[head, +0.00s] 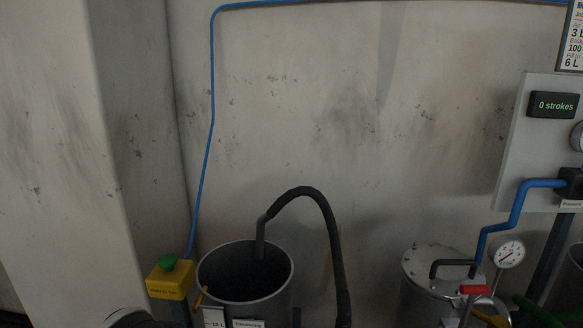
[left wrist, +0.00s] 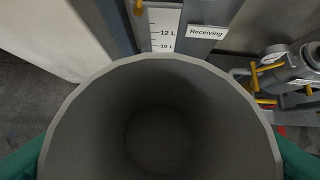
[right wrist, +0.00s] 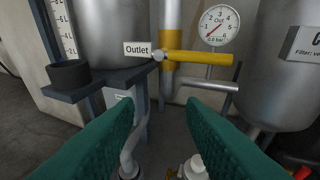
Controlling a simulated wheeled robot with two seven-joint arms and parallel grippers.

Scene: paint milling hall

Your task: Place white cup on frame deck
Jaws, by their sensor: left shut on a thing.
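The white cup (left wrist: 75,110), grey-looking in this light, fills the left wrist view, with its open mouth facing the camera. The inside looks empty. My left gripper (left wrist: 160,160) is shut on the cup, with a green finger on each side at the lower corners. My right gripper (right wrist: 158,105) is open and empty, its two green fingers apart. In the right wrist view, a flat blue-grey deck (right wrist: 85,93) of a frame carries a tank and a small dark cup (right wrist: 68,75). I cannot tell whether this is the frame deck. Neither gripper shows clearly in the head view.
An open receiving vessel (head: 230,305) with a black hose (head: 335,240) stands below the head camera. A yellow button box (head: 170,282) is left of it. A lidded tank with a gauge (head: 509,252) stands right. A yellow outlet valve handle (right wrist: 200,57) lies ahead of my right gripper.

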